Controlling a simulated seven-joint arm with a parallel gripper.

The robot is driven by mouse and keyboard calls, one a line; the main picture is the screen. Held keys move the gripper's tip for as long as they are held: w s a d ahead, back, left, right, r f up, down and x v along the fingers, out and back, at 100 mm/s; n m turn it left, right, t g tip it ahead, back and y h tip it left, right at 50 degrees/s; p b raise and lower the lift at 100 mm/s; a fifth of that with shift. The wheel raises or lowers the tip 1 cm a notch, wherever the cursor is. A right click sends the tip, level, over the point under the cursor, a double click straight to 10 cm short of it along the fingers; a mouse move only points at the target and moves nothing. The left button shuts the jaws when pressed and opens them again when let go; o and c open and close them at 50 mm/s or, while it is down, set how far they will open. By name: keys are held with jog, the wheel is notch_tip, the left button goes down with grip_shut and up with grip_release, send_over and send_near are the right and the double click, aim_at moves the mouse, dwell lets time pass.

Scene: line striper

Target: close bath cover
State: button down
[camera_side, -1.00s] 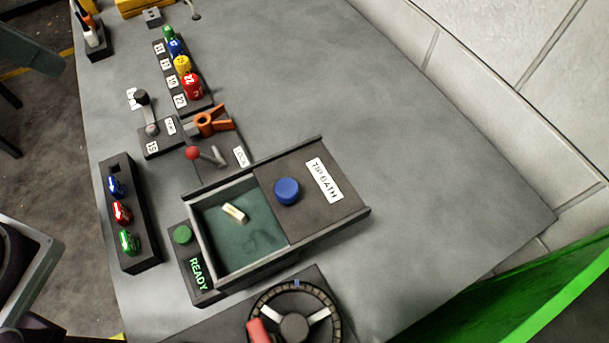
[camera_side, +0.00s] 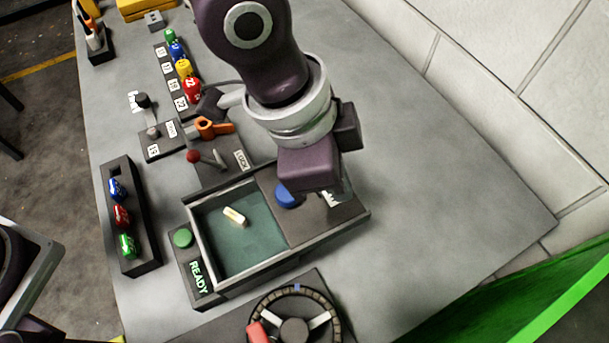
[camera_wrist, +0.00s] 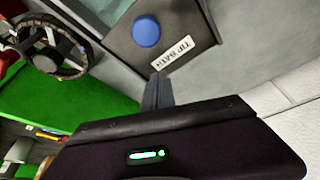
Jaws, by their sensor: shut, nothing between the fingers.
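The bath cover (camera_side: 338,214) is a dark sliding panel over the right half of the tip bath. It carries a blue knob (camera_side: 286,196) and a white TIP BATH label, partly hidden by my arm in the side view. The left half of the bath (camera_side: 250,245) is open, showing green inside with a small pale tip (camera_side: 234,216) in it. In the wrist view the cover (camera_wrist: 185,22), blue knob (camera_wrist: 146,31) and label show. My gripper (camera_wrist: 160,77) is shut and empty, its fingertips by the label end, to the right of the knob in the side view. Contact cannot be told.
A READY panel with a green button (camera_side: 182,238) stands left of the bath. A handwheel (camera_side: 294,328) is in front. A red-knobbed lever (camera_side: 193,156) and orange handle (camera_side: 208,128) sit behind. A rack of coloured bottles (camera_side: 123,216) is at left. The table right is clear.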

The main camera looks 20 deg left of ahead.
jog(key=a, duration=0.2)
jog(key=s+a, duration=0.1)
jog(key=a, duration=0.1)
jog(key=shift+s+f, duration=0.1)
